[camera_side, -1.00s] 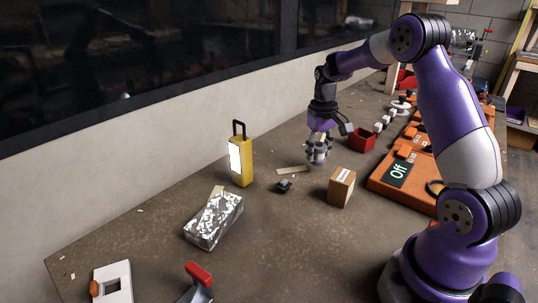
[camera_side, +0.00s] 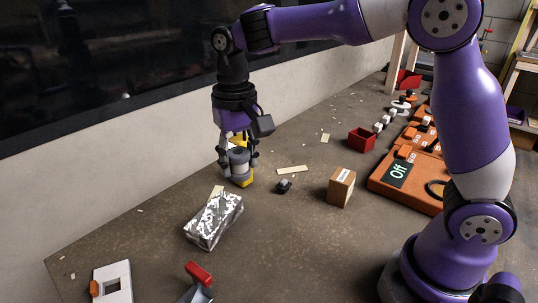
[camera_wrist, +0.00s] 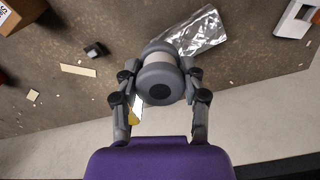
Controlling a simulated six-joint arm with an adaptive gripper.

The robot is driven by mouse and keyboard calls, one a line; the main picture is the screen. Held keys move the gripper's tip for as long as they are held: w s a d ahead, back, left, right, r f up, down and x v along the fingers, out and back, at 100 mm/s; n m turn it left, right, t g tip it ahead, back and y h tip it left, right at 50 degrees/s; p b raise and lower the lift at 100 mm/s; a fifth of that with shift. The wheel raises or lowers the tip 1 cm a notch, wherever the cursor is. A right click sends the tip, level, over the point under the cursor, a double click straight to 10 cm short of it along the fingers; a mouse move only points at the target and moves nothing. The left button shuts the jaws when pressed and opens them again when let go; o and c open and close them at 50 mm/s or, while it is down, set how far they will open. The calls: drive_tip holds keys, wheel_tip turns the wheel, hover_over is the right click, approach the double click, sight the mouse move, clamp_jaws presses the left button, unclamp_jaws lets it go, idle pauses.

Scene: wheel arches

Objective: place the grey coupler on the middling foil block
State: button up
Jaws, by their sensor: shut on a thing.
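My gripper (camera_side: 238,172) is shut on the grey coupler (camera_side: 238,159), a rounded grey piece with a paler band. It holds the coupler in the air, in front of the yellow lamp in the side view. The wrist view shows the coupler (camera_wrist: 160,82) between the two fingers of my gripper (camera_wrist: 159,88). The foil block (camera_side: 213,222) is a crinkled silver slab on the bench, below and slightly left of the coupler in the side view. In the wrist view the foil block (camera_wrist: 203,30) lies beyond the coupler, which hides part of it.
The yellow lamp (camera_side: 247,183) is mostly hidden behind my gripper. A small black part (camera_side: 284,186), a cardboard box (camera_side: 341,188) and a red bin (camera_side: 361,139) stand to the right. A white frame piece (camera_side: 113,284) and a red-topped item (camera_side: 198,274) are at the front.

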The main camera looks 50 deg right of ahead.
drive_tip(key=s+a+r, duration=0.2)
drive_tip(key=s+a, duration=0.1)
drive_tip(key=a, duration=0.8)
hover_over(215, 211)
drive_tip(key=shift+n, duration=0.4)
wheel_tip(215, 211, down, 7)
drive_tip(key=shift+f, duration=2.1)
drive_tip(key=shift+f, duration=0.15)
drive_tip(key=o, duration=0.9)
drive_tip(key=shift+o, duration=0.2)
